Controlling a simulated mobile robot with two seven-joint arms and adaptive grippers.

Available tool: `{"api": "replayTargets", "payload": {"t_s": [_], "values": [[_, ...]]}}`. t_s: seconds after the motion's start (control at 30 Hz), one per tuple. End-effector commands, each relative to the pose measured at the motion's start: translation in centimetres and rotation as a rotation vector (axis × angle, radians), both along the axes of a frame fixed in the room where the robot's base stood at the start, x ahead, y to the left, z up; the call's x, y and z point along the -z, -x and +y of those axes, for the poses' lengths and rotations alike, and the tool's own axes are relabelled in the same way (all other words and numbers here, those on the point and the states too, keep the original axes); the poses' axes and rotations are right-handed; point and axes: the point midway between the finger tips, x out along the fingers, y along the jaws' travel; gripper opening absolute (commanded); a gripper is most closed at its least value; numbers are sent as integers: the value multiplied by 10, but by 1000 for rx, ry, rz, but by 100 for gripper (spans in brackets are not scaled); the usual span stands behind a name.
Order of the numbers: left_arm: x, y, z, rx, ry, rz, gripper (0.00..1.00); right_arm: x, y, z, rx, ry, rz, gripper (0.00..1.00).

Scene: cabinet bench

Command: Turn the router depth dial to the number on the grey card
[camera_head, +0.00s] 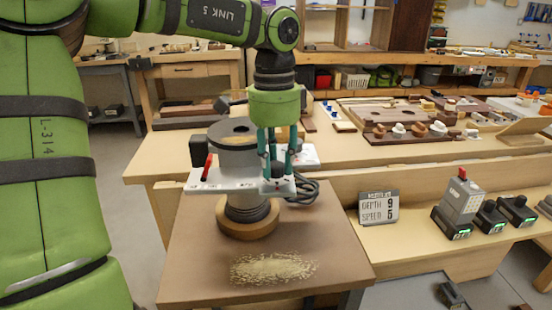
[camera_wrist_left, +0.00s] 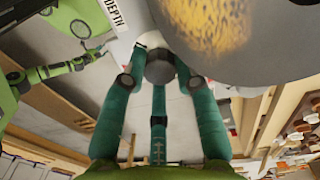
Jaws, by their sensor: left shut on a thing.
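The router (camera_head: 238,160) stands upright on a round wooden base on the brown bench top, with a white plate around its body. The black depth dial (camera_head: 278,170) is on the right part of that plate. It also shows in the left wrist view (camera_wrist_left: 160,67), near a label reading DEPTH. My left gripper (camera_head: 277,160) points straight down with its teal fingers shut around the dial. The dial's setting cannot be read. The grey card (camera_head: 379,207) stands right of the router and reads DEPTH 9, SPEED 5. My right gripper does not show.
A red lever (camera_head: 207,167) sits on the plate's left part. A black cable (camera_head: 303,190) coils right of the dial. Sawdust (camera_head: 272,268) lies in front of the router. Battery packs and chargers (camera_head: 487,217) stand right of the card. A wooden board with knobs (camera_head: 405,130) lies behind.

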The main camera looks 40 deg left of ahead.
Motion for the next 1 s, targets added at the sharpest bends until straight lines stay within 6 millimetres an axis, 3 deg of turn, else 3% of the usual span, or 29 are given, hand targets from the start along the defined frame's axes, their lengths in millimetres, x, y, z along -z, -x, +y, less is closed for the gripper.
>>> {"api": "replayTargets", "payload": {"t_s": [0.47, 1.0], "values": [[-6, -1, 0, 1, -1, -4, 41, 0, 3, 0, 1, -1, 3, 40], [-106, -3, 5, 1, -1, -6, 41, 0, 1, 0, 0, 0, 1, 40]]}}
